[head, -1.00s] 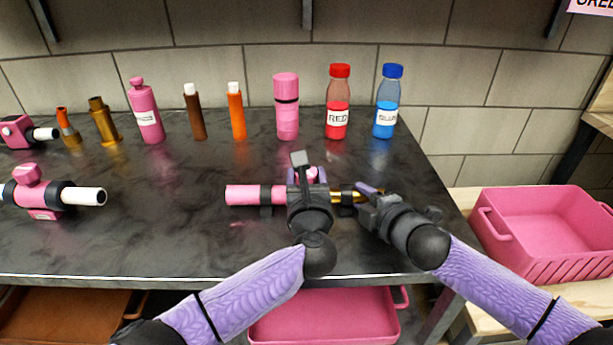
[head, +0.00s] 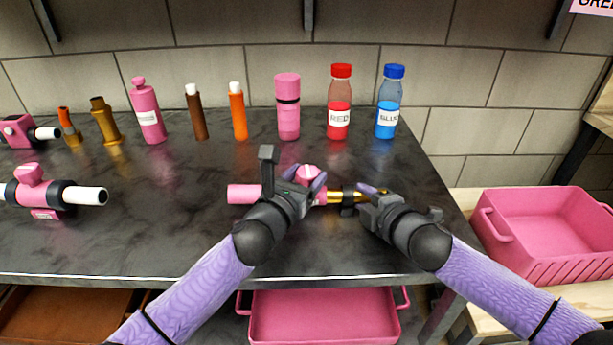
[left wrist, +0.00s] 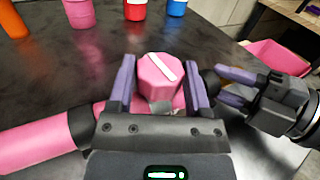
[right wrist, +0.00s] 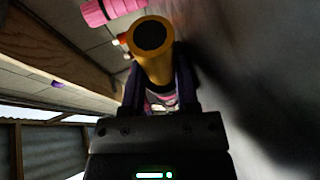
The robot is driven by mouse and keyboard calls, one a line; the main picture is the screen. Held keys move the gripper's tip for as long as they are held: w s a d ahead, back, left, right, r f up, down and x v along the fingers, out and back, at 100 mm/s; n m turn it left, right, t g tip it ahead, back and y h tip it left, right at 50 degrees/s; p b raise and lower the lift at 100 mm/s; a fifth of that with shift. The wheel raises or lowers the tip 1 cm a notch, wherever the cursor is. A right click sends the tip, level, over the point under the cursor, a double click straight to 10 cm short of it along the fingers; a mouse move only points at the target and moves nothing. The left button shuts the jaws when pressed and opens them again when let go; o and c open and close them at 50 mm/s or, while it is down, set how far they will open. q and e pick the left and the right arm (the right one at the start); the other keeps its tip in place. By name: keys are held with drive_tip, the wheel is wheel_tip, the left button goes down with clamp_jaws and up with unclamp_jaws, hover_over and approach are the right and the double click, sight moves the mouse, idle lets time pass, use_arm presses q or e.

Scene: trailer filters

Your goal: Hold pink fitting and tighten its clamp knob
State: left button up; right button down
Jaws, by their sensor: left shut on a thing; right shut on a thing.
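The pink fitting lies in a line across the dark table, with a pink cylinder (head: 243,194) at its left end and a gold tube (head: 338,196) at its right. Its pink clamp knob (head: 306,172) is on top. In the left wrist view the faceted knob (left wrist: 160,77), with a white stripe, is between my fingers. My left gripper (head: 305,182) is shut on it and hides much of the fitting's body. My right gripper (head: 372,195) is shut on the gold tube; its dark open end (right wrist: 150,36) faces the right wrist camera.
Another pink fitting (head: 43,194) with white ends lies at the left. Several bottles and tubes stand along the back, including a red bottle (head: 338,110) and a blue bottle (head: 387,108). A pink crate (head: 545,225) is at the right.

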use_arm(q)
drive_tip(key=shift+m+g+h, duration=0.5)
drive_tip(key=shift+m+h, duration=0.1)
drive_tip(key=shift+h, duration=0.2)
use_arm(e)
drive_tip(key=shift+a+r, duration=0.1)
use_arm(q)
drive_tip(key=o, duration=1.3)
drive_tip(key=shift+a, duration=0.1)
drive_tip(key=v, duration=1.2)
drive_tip(key=shift+w+a, duration=0.1)
drive_tip(key=shift+a, duration=0.1)
